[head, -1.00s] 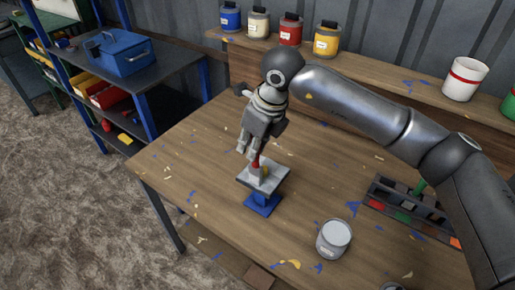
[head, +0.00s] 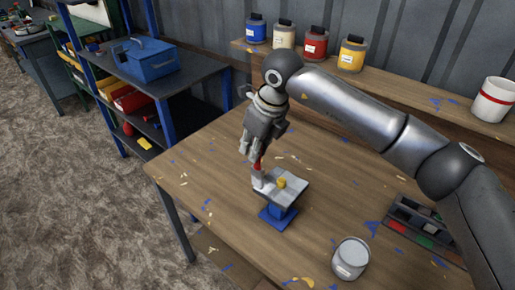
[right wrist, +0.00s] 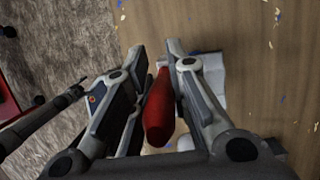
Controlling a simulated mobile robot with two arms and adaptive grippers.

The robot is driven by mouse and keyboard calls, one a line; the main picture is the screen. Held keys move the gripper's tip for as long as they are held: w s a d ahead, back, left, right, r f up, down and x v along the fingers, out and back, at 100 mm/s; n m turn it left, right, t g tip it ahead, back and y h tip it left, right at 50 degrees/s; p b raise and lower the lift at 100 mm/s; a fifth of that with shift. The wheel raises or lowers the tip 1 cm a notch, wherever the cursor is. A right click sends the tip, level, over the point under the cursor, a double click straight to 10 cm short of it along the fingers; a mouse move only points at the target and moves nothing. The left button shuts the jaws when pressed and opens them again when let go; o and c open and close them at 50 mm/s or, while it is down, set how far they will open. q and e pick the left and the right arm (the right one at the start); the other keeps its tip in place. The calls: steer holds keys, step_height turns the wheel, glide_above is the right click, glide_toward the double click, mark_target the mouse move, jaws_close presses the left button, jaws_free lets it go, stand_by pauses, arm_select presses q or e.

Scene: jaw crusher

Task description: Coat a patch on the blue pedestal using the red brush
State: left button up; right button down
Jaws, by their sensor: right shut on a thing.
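The blue pedestal (head: 278,217) stands on the wooden table, with a pale grey square plate on top. A small yellow knob (head: 282,183) sits near the middle of the plate. My right gripper (head: 252,152) is above the plate's left edge, shut on the red brush (head: 258,165). The brush points down, its pale head at the plate's left edge; I cannot tell if it touches. In the right wrist view the red handle (right wrist: 160,108) lies between the fingers, and the plate is mostly hidden behind them. My left gripper is not in view.
A grey paint can (head: 350,259) stands open on the table, right of the pedestal. A dark rack (head: 418,222) is farther right. Several paint jars and a white can (head: 494,99) line the back shelf. The table left of the pedestal is mostly clear.

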mark_target(262, 161)
steer(key=shift+s+d+f+b, duration=0.15)
steer(key=shift+s+d+b, duration=0.4)
steer(key=shift+d, duration=0.3)
steer(key=shift+s+d, duration=0.35)
steer(key=shift+d, duration=0.15)
steer(key=s+d+b, duration=0.3)
steer(key=d+b, duration=0.1)
steer(key=d, duration=0.1)
steer(key=shift+s, duration=0.4)
steer(key=shift+r, duration=0.2)
step_height(262, 161, up, 5)
steer(key=shift+f+p, duration=0.1)
steer(key=shift+p, duration=1.15)
